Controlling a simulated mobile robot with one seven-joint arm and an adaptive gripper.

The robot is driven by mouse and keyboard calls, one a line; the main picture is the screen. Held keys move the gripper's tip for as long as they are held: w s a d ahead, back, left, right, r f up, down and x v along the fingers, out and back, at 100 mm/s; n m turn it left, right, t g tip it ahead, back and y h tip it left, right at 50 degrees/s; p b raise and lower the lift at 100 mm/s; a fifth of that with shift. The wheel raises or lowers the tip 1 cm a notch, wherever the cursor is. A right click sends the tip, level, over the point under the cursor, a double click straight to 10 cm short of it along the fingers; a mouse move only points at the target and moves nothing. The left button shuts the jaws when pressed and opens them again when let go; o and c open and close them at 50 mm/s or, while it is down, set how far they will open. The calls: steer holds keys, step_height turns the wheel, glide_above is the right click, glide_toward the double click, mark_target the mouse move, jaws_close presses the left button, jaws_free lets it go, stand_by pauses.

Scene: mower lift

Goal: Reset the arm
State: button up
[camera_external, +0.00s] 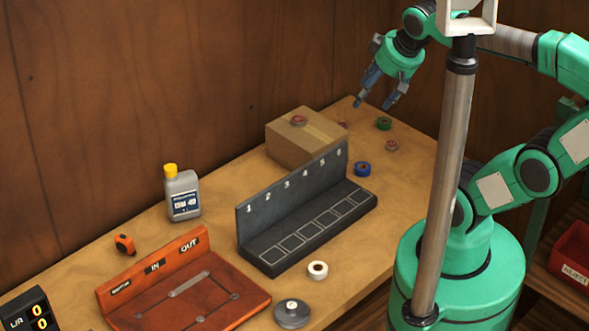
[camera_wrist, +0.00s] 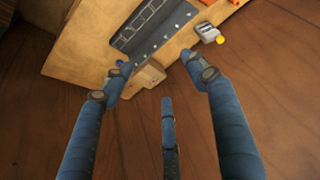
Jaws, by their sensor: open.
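My gripper (camera_external: 374,97) is open and empty, raised above the far end of the workbench (camera_external: 210,245) near the wooden wall. My green arm (camera_external: 563,53) reaches to it from the base at the right. In the wrist view my gripper's blue fingers (camera_wrist: 160,72) are spread apart with nothing between them. Beyond them show the bench, the dark numbered rack (camera_wrist: 147,40) and the grey bottle (camera_wrist: 207,33).
The numbered rack (camera_external: 308,222) has empty squares. A cardboard box (camera_external: 297,146) stands behind it with a red roll (camera_external: 299,120) on top. Tape rolls, including a blue one (camera_external: 362,169), lie nearby. An orange IN/OUT board (camera_external: 205,305) and bottle (camera_external: 183,195) are left. A red REJECT bin (camera_external: 572,262) is right.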

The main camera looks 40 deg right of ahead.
steer(key=shift+f, duration=0.1)
step_height(320, 180, down, 17)
steer(key=b, duration=1.7)
steer(key=shift+r, duration=0.2)
steer(key=shift+w+r, duration=0.1)
steer(key=w+d+r+g+p, duration=0.1)
steer(key=w+d+r+p, duration=0.1)
steer(key=w+d, duration=0.45)
steer(key=w+d+r+g+p, duration=0.1)
steer(key=w+d, duration=0.2)
steer(key=w, duration=0.6)
steer(key=w+d+f+n+g+h+p, duration=0.1)
steer(key=w+d+f+p, duration=0.3)
steer(key=w+d, duration=0.9)
steer(key=w+d+f+g, duration=0.1)
steer(key=w+d+f, duration=0.2)
steer(key=d+f, duration=0.4)
steer(key=w+d+f, duration=0.2)
steer(key=d+f, duration=0.2)
steer(key=d, duration=0.5)
steer(key=s+d+f+n+g+p, duration=0.1)
steer(key=d+f+p, duration=0.2)
steer(key=d+f, duration=1.2)
steer(key=shift+f+n+g+y, duration=0.3)
steer(key=shift+f, duration=0.15)
